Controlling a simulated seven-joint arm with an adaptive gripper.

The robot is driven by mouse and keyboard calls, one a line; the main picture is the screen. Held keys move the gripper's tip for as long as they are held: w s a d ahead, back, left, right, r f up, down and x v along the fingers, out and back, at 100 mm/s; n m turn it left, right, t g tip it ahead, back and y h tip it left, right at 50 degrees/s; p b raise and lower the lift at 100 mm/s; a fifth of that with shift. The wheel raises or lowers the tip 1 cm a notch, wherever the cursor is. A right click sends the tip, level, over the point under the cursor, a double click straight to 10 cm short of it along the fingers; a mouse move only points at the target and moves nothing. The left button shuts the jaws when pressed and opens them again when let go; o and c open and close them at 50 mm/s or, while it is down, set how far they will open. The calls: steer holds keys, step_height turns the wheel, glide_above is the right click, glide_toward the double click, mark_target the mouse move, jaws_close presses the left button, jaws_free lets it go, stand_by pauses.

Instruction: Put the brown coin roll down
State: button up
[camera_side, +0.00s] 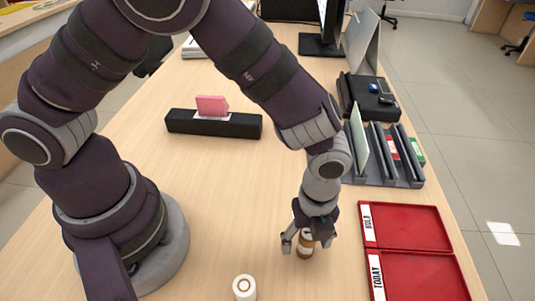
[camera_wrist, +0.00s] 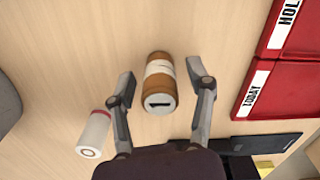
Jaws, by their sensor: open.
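The brown coin roll (camera_side: 306,246) has a pale band around its middle and stands on the wooden counter. In the wrist view the coin roll (camera_wrist: 160,84) sits between the two fingers, with a visible gap on each side. My gripper (camera_side: 305,245) is open and pointed down around it; it also shows in the wrist view (camera_wrist: 163,82). In the side view the fingers and hand hide part of the roll.
A white roll (camera_side: 244,288) stands nearby at the front. Red trays labelled HOLD (camera_side: 405,227) and TODAY (camera_side: 415,278) lie to the right. A grey slotted rack (camera_side: 400,165) is behind them. A black block with a pink card (camera_side: 212,104) stands further back.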

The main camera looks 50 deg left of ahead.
steer(key=shift+r, duration=0.1)
step_height(320, 180, up, 11)
steer(key=shift+r, duration=0.2)
steer(key=s+a+r+n+t, duration=0.2)
steer(key=a+r+n, duration=0.2)
steer(key=a+n, duration=0.4)
steer(key=s+a+r+n+t, duration=0.2)
steer(key=a+n, duration=0.7)
steer(key=n, duration=0.7)
step_height(320, 180, up, 2)
steer(key=shift+s+a+r+t, duration=0.1)
steer(key=shift+s+a+t, duration=0.1)
steer(key=shift+t, duration=0.6)
